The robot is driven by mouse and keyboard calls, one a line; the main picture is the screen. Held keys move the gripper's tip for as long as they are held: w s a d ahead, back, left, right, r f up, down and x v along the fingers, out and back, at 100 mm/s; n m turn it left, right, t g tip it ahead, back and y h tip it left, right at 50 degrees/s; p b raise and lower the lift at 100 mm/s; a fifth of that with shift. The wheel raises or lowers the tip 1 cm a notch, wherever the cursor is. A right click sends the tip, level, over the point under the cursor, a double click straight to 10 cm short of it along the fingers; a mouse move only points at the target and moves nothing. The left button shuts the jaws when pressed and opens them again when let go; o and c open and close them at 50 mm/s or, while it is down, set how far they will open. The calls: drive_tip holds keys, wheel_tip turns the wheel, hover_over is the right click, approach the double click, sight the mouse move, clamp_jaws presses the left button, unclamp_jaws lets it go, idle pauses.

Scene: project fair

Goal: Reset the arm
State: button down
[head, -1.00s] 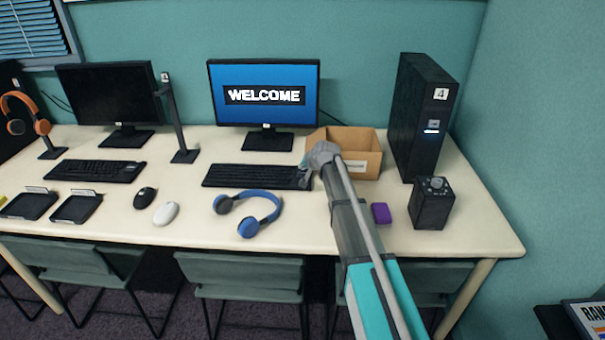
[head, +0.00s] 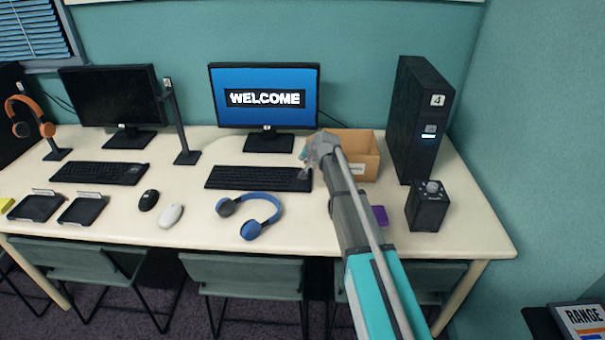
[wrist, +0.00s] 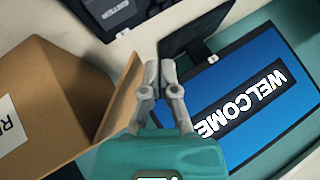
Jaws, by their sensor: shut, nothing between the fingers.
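My gripper (head: 307,168) is above the table, between the right end of the keyboard in front of the lit monitor and the cardboard box. In the wrist view my gripper (wrist: 160,66) has its fingertips together with nothing between them. The arm reaches up from the lower right of the head view and hides part of the box and of the table's front edge. In the wrist view the box (wrist: 45,70) is to the left of the fingers and the WELCOME monitor (wrist: 240,85) to the right.
The white table (head: 310,225) bears blue headphones (head: 248,212), a keyboard (head: 258,178), the WELCOME monitor (head: 264,97), the cardboard box (head: 360,155), a purple block (head: 380,215), a black knobbed box (head: 428,207) and a black tower (head: 420,120). Chairs (head: 243,273) stand at the front.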

idle(0.7)
drive_tip(key=s+d+f+g+h, duration=0.1)
drive_tip(key=s+d, duration=0.1)
drive_tip(key=s, duration=0.5)
drive_tip(key=s+d+f+n+g, duration=0.1)
drive_tip(key=s+d+f, duration=0.1)
drive_tip(key=s, duration=0.6)
drive_tip(key=s+d+f+n+g+h, duration=0.1)
drive_tip(key=s+d+g, duration=0.1)
drive_tip(key=s+d, duration=0.2)
drive_tip(key=shift+s+d+f+h, duration=0.1)
drive_tip(key=shift+s+h, duration=0.05)
drive_tip(key=shift+s, duration=0.7)
drive_tip(key=shift+s+f+h, duration=0.1)
drive_tip(key=shift+s+h, duration=0.05)
drive_tip(key=shift+s, duration=0.7)
drive_tip(key=s+d+f+g+h, duration=0.1)
drive_tip(key=s+d+g, duration=0.15)
drive_tip(key=s, duration=0.65)
drive_tip(key=s+d+g+h, duration=0.1)
drive_tip(key=s+d, duration=0.3)
drive_tip(key=s, duration=0.4)
wheel_tip(320, 180, up, 14)
drive_tip(key=p, duration=1.4)
drive_tip(key=shift+w+a+n, duration=0.15)
drive_tip(key=shift+a+n, duration=0.1)
drive_tip(key=shift+n, duration=0.15)
